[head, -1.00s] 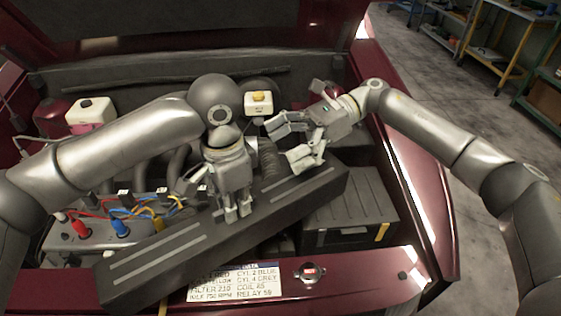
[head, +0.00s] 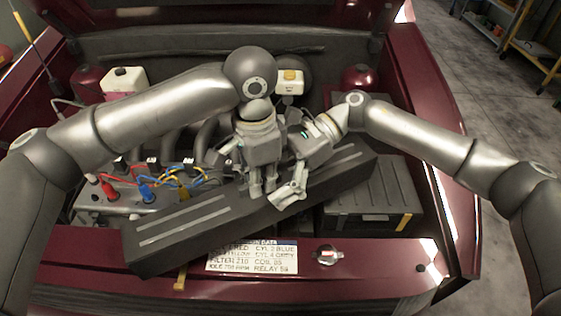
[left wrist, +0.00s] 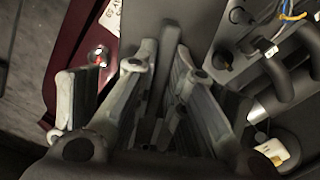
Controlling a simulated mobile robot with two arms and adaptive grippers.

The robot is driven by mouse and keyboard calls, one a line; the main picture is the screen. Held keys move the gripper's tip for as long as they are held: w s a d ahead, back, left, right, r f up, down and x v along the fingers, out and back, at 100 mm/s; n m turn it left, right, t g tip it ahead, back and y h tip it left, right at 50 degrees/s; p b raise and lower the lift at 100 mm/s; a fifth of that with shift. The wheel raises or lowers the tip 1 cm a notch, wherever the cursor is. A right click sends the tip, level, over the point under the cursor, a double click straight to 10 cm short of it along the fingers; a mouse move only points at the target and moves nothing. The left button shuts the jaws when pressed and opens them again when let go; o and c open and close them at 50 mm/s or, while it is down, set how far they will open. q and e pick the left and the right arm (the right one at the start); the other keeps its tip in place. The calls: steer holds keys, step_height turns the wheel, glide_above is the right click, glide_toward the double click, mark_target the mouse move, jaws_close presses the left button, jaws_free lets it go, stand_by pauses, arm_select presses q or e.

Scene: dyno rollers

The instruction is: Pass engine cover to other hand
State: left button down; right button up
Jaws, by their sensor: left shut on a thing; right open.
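The engine cover (head: 205,221) is a long dark grey bar with light stripes, tilted up to the right across the front of the engine bay. My left gripper (head: 262,188) is shut on it near its middle, from above. My right gripper (head: 286,192) is open, close beside the left one on its right, with its fingers at the cover; I cannot tell whether they touch it. In the left wrist view the fingers (left wrist: 155,105) show around the dark cover, part of which they hide.
The engine (head: 125,195) with coloured leads lies behind the cover at left. A dark battery box (head: 370,200) stands at right. A label plate (head: 252,257) and a cap (head: 327,255) are on the red front panel. White reservoirs (head: 290,83) stand at the back.

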steer(key=shift+s+a+f, duration=0.2)
steer(key=shift+s+a, duration=0.05)
steer(key=shift+a, duration=0.15)
steer(key=c, duration=1.2)
arm_select(q)
steer(key=c, duration=1.4)
jaws_free()
arm_select(e)
steer(key=shift+c, duration=0.5)
